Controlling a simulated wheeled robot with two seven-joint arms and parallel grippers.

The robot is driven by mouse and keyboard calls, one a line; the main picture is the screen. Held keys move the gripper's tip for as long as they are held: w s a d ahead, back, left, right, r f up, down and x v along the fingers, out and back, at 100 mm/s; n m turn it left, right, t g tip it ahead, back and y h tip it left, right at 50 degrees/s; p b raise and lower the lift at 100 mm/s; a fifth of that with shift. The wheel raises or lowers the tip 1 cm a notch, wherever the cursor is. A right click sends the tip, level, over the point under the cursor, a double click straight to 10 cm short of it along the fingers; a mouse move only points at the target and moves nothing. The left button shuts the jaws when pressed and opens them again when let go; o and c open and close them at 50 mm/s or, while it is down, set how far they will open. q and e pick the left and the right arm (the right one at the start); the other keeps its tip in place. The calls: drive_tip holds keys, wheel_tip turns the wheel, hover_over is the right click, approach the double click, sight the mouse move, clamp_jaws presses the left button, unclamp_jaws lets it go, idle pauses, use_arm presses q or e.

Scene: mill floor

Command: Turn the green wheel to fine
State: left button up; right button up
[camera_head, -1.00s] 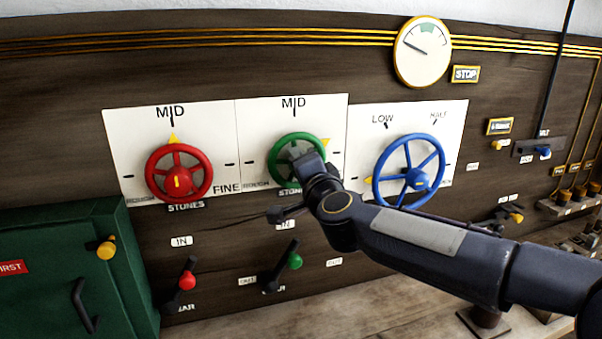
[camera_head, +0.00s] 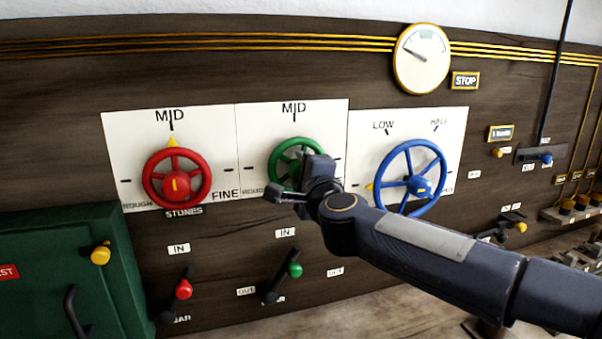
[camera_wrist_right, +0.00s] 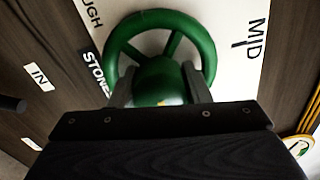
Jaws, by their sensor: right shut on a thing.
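The green wheel (camera_head: 292,141) is mounted on the middle white plate (camera_head: 255,122) of the wall, marked MID at the top and ROUGH at the lower left. My right gripper (camera_head: 306,172) covers its hub and lower right part; its pointer and the plate's lower right corner are hidden. In the right wrist view, the two fingers of my gripper (camera_wrist_right: 160,88) sit on either side of the round green hub of the wheel (camera_wrist_right: 160,72), shut on it. My left gripper is not in view.
A red wheel (camera_head: 176,185) with its pointer at MID is on the left, a blue wheel (camera_head: 418,185) on the right. Below are a red-knobbed lever (camera_head: 183,290) and a green-knobbed lever (camera_head: 294,270). A green cabinet (camera_head: 60,235) stands at lower left.

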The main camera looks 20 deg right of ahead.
idle(0.3)
drive_tip(key=o, duration=1)
drive_tip(key=s, duration=0.7)
drive_tip(key=shift+s+d, duration=0.15)
drive_tip(key=shift+s, duration=0.25)
drive_tip(key=shift+f, duration=0.1)
